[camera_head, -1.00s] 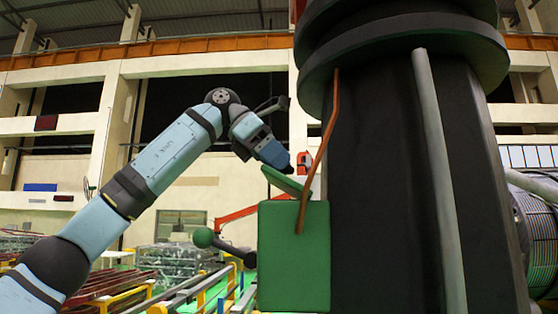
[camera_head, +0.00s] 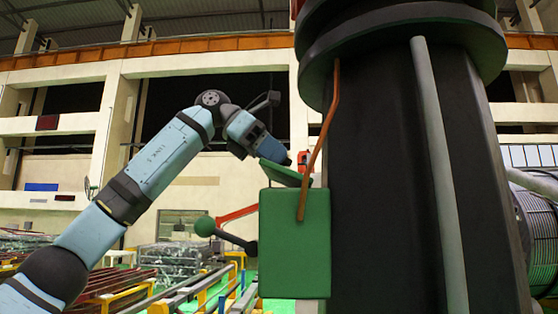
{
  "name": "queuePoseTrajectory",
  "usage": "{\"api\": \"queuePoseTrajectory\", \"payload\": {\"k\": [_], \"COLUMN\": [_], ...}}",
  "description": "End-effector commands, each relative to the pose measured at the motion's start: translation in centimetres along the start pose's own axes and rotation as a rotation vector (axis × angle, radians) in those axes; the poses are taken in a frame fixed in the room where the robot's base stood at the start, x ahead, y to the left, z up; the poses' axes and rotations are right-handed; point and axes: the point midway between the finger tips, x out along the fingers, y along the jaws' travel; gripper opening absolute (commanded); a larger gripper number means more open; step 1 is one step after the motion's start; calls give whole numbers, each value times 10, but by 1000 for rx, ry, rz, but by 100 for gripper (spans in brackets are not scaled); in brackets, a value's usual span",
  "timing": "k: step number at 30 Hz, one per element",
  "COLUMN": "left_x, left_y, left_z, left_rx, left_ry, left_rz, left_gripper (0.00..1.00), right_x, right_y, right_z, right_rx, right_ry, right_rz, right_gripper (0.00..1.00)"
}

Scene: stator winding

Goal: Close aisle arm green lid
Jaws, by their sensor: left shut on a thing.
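A green box (camera_head: 294,245) is fixed to the left side of a thick dark column (camera_head: 410,190). Its green lid (camera_head: 284,173) stands partly open at the top, tilted up toward the left. My left gripper (camera_head: 279,160) comes in from the upper left and is shut at the lid's raised edge. The fingertips are small and partly hidden by the lid and the gripper body. My right gripper is not in view.
An orange cable (camera_head: 321,140) runs down the column to the box front. A rod with a green ball (camera_head: 205,226) sticks out left of the box. A grey pipe (camera_head: 440,180) runs down the column. Yellow rails and racks stand in the background below.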

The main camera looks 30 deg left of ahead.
Motion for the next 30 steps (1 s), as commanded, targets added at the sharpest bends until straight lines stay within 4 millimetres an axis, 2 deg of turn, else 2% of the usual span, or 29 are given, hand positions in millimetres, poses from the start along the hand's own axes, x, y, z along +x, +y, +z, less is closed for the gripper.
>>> {"api": "queuePoseTrajectory", "payload": {"k": [1, 10, 20, 30], "left_x": [3, 3, 2, 2], "left_y": [0, 0, 0, 0], "left_z": [-9, -26, -36, -36], "left_rx": [0, 1, 0, 1], "left_ry": [-37, -244, -389, -417], "left_rz": [0, 0, 1, 1], "left_gripper": [0, 0, 0, 0], "right_x": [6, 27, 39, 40], "right_y": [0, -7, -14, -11], "right_z": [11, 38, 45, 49], "right_rx": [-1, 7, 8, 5], "right_ry": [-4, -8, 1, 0], "right_rz": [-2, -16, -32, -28], "right_gripper": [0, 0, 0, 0]}}
